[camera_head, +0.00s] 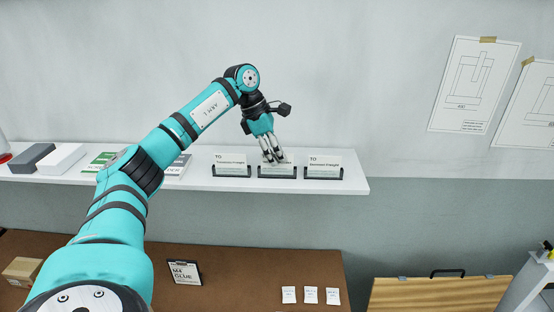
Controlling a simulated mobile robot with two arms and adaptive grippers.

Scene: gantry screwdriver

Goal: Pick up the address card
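Several white cards stand in dark holders on the white shelf (350,184). The left address card (231,163) and the right address card (323,166) show "TO" and a line of small print. The middle card (277,170) stands in its holder (277,176), and its upper part is mostly hidden behind my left gripper (272,160). The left gripper points down with its fingertips at the top of the middle card. I cannot tell whether the fingers are closed on it. My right gripper is not in view.
Grey and white boxes (62,158) and books lie on the shelf to the left. Below, a brown table (230,262) holds a "M4 GLUE" sign (185,272), several small white labels (310,295) and a cardboard box (22,270). Drawings (474,84) hang on the wall at right.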

